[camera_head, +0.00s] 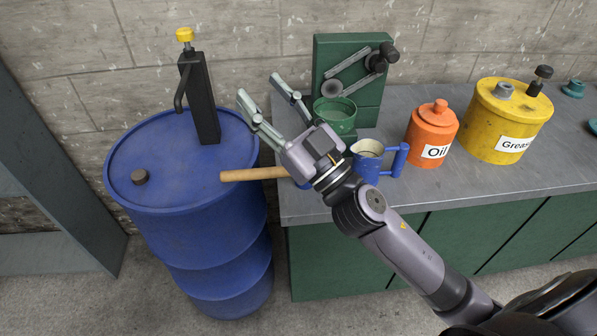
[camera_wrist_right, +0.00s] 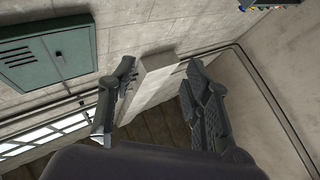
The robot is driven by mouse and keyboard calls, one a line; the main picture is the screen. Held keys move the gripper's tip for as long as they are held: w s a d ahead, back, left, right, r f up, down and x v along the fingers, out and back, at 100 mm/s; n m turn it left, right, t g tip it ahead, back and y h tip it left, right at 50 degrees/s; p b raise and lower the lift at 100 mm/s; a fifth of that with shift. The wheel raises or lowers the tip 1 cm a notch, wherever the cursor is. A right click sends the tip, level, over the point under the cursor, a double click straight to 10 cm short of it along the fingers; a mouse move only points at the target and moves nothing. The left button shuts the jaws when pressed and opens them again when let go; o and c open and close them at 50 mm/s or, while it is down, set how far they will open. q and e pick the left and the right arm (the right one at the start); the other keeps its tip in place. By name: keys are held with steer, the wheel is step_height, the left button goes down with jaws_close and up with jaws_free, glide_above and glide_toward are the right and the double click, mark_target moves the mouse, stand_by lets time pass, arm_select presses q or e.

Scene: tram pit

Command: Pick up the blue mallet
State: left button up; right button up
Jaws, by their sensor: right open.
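The mallet's wooden handle (camera_head: 252,174) juts left past the edge of the workbench, towards the blue drum. Its head is mostly hidden behind my right gripper and wrist, with only a bit of blue showing. My right gripper (camera_head: 259,88) is open and empty, above and beyond the handle, with its fingers pointing up and left towards the wall. In the right wrist view the two fingers (camera_wrist_right: 160,66) are spread apart with nothing between them, and the mallet is not seen there. My left gripper is in neither view.
A blue drum (camera_head: 190,225) with a black hand pump (camera_head: 202,100) stands left of the workbench (camera_head: 300,208). On the bench are a green machine (camera_head: 335,50), a blue mug (camera_head: 367,163), an orange oil can (camera_head: 430,135) and a yellow grease can (camera_head: 500,125).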

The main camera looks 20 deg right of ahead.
steer(key=s+a+r+n+g+y, duration=0.2)
steer(key=s+a+n+g+y, duration=0.2)
steer(key=a+n+g+y, duration=0.65)
steer(key=m+g+h, duration=0.2)
steer(key=g+h, duration=0.4)
steer(key=h, duration=1.1)
glide_toward(282, 170)
steer(key=shift+h, duration=0.25)
steer(key=p+x, duration=0.2)
steer(key=x, duration=0.4)
steer(key=shift+a+r+p, duration=0.15)
steer(key=shift+p, duration=0.2)
steer(key=shift+p+x, duration=1)
steer(key=shift+x, duration=1.85)
jaws_close()
